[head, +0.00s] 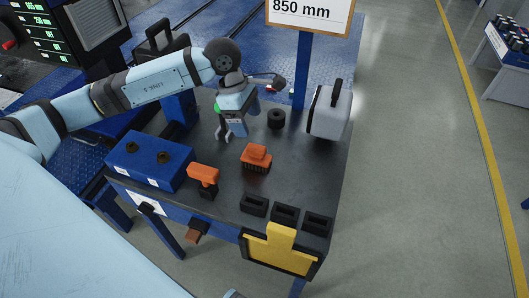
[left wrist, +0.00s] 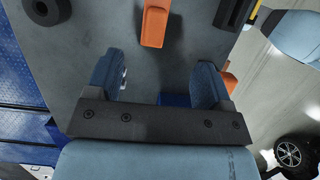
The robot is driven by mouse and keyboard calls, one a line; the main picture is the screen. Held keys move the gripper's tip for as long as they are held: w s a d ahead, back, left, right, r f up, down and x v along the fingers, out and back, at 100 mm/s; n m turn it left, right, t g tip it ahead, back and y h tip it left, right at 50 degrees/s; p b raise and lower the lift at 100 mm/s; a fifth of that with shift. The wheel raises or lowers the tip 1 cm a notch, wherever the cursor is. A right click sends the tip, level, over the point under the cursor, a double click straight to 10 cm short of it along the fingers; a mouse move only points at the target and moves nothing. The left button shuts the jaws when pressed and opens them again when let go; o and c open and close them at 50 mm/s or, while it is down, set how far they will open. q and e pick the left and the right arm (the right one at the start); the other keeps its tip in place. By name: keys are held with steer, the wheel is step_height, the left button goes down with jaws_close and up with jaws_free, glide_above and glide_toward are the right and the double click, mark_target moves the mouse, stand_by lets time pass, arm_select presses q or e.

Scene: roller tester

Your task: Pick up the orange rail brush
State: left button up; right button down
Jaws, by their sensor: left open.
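The orange rail brush (head: 256,157) lies on the dark tabletop with its block on top and bristles below. My left gripper (head: 230,131) is open and empty, above the table, behind and slightly left of the brush in the head view. In the left wrist view the brush's orange top (left wrist: 154,24) shows ahead of the open fingers (left wrist: 161,74), apart from them. My right gripper is not in view.
An orange-and-black tool (head: 203,175) and a blue box (head: 148,160) stand left of the brush. A black ring (head: 276,119) and a grey case (head: 329,113) are behind it. Black open holders (head: 285,213) and a yellow-and-black piece (head: 280,250) line the front edge.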

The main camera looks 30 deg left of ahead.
mark_target(255, 147)
arm_select(q)
steer(key=x, duration=0.8)
steer(key=shift+s+a+f, duration=0.1)
steer(key=shift+a+f, duration=0.05)
steer(key=f, duration=0.5)
steer(key=shift+w+f, duration=0.1)
steer(key=shift+w, duration=0.25)
steer(key=c, duration=1.1)
